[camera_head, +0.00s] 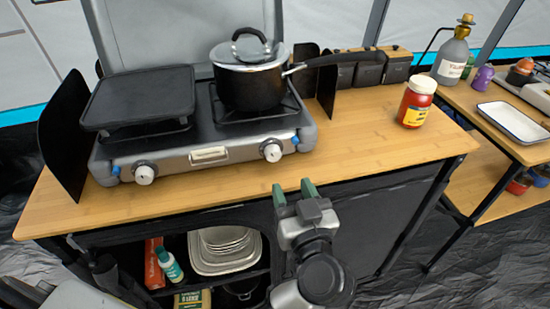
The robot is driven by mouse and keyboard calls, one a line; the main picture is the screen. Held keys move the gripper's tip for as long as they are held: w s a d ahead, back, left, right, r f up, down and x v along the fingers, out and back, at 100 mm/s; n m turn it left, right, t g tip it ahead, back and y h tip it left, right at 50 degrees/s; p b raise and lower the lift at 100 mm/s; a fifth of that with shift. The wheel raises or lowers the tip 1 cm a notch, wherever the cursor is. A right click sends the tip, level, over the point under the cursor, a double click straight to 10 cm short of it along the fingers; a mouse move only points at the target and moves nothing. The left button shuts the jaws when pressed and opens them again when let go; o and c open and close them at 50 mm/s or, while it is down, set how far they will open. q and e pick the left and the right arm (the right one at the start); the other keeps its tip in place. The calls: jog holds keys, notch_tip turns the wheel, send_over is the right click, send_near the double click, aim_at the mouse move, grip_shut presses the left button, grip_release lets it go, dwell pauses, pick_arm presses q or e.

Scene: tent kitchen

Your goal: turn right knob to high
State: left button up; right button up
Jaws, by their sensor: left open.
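The camp stove (205,140) stands on the wooden counter. Its right knob (271,150) is a white round dial on the front panel, below the pot. Its exact setting is too small to read. My left gripper (294,192) has green fingertips and is open and empty. It is in front of the stove near the counter's front edge, below and slightly right of the right knob in the picture, apart from it. My right gripper is not in view.
The left knob (145,174) is on the same panel. A black pot (250,90) with its handle pointing right sits on the right burner, and a griddle (140,97) on the left. A red jar (416,103) stands to the right. The counter between is clear.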

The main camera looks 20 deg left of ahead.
aim_at(275, 158)
pick_arm(q)
jog(key=shift+g, duration=0.4)
jog(key=x, duration=0.7)
jog(key=b+x, duration=0.1)
jog(key=x, duration=0.2)
jog(key=shift+w+a+f, duration=0.2)
jog(key=shift+f, duration=0.2)
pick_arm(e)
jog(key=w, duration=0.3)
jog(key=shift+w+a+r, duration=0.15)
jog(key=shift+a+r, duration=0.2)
